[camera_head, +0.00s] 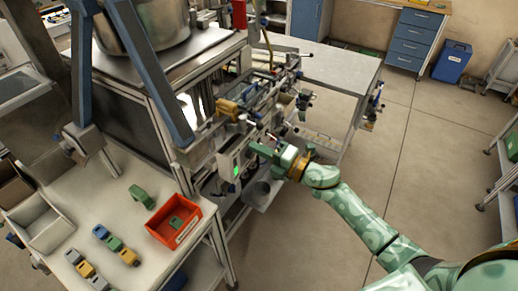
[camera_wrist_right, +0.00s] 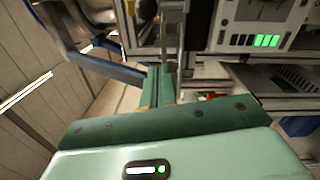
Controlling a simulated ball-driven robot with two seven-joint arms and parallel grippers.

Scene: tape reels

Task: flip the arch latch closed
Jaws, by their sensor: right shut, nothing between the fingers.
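I cannot single out the arch latch with certainty among the small fittings on the machine's front. My right gripper (camera_head: 258,148) reaches in from the lower right, beside a white control box (camera_head: 230,160) with a green lit display. The right wrist view shows its green fingers (camera_wrist_right: 160,84) together and empty, pointing at the machine front. The control box (camera_wrist_right: 262,25) is up and to the right of the fingers there. Whether the fingertips touch anything is not clear. My left gripper is not in view.
A large metal pot (camera_head: 150,28) stands on the machine. At lower left, a table (camera_head: 128,240) carries a red bin (camera_head: 165,233), a green arch-shaped piece (camera_head: 141,196) and several small coloured blocks. Open floor (camera_head: 425,150) lies to the right.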

